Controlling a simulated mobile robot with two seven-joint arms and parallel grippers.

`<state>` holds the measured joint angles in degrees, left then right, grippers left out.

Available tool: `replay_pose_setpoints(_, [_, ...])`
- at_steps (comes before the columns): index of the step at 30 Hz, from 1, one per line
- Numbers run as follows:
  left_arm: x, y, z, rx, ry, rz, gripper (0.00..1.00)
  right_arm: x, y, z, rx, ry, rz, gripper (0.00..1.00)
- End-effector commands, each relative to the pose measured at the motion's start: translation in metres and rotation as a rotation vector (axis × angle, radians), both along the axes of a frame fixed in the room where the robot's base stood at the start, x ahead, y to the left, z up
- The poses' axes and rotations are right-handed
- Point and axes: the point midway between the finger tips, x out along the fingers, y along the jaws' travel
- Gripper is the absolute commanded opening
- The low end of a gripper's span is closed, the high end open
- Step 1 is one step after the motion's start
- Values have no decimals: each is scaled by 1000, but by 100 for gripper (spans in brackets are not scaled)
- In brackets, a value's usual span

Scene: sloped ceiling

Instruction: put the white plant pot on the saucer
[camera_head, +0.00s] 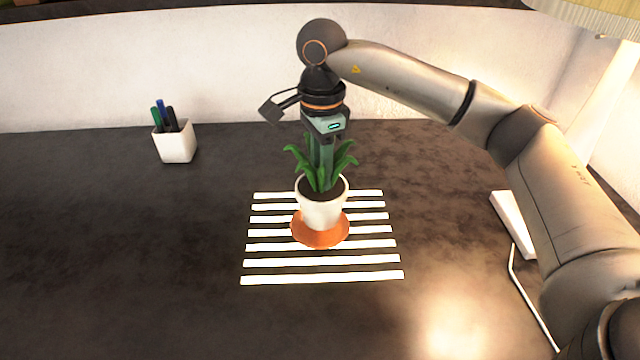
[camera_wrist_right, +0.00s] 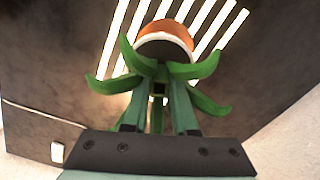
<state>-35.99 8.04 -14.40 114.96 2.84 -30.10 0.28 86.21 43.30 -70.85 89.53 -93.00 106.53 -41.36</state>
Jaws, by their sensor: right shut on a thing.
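The white plant pot (camera_head: 322,212) holds dark soil and a green leafy plant (camera_head: 321,170). It stands upright over the orange saucer (camera_head: 300,236), roughly centred on it; I cannot tell whether its base touches the saucer. My right gripper (camera_head: 321,170) comes straight down from above and is shut on the plant among its leaves. In the right wrist view, the fingers (camera_wrist_right: 158,100) reach between the leaves, with the pot's white rim (camera_wrist_right: 166,40) and the saucer (camera_wrist_right: 168,26) beyond. My left gripper is not in view.
The saucer lies on a white striped mat (camera_head: 322,279) on the dark table (camera_head: 120,270). A white pen cup (camera_head: 175,146) with several pens stands at the back left. A white object (camera_head: 513,222) with a cable lies at the right, beside my right arm.

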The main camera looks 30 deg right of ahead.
Motion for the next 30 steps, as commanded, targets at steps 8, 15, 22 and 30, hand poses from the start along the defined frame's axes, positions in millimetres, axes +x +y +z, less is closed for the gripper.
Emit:
replay_pose_setpoints(8, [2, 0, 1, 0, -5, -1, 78, 11, -3, -17, 1, 0, 1, 0])
replay_pose_setpoints(15, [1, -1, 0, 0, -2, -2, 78, 11, -3, -42, 1, -4, 1, 0])
replay_pose_setpoints(22, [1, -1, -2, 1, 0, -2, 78, 11, -3, -42, 2, -4, 0, 0])
replay_pose_setpoints(30, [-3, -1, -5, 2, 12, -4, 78, 10, -3, -46, 0, -1, 0, 46])
